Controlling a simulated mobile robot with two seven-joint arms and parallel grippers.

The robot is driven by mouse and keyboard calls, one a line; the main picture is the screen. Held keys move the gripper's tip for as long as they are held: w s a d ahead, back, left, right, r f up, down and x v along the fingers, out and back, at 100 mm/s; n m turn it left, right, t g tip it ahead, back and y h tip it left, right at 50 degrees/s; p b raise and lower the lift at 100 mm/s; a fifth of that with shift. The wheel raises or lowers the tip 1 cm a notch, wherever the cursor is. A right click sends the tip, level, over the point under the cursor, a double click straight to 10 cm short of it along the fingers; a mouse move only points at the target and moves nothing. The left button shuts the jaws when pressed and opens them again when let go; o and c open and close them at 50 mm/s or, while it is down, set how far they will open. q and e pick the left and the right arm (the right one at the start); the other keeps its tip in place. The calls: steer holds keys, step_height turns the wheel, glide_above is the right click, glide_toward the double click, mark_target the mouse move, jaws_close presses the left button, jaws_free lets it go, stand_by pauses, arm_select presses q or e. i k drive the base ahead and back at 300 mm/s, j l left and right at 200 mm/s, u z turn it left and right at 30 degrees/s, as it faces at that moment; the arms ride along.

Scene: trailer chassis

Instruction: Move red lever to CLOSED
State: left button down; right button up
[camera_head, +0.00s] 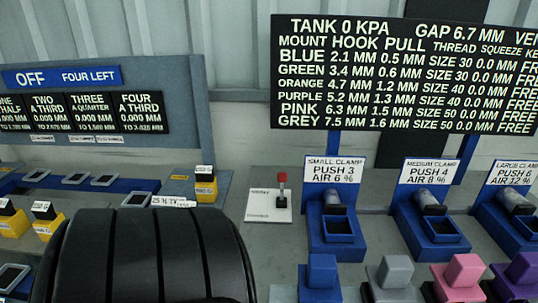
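I cannot tell which marked position the lever is in. Neither of my grippers is in view.
A large black tyre (150,260) fills the lower left foreground. Blue clamp stations (333,233) and coloured blocks (395,272) stand at right. A black readout board (400,75) hangs behind. The surface around the lever plate is clear.

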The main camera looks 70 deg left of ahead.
mark_target(281, 177)
steer(key=k+j, duration=0.75)
steer(key=k, duration=0.15)
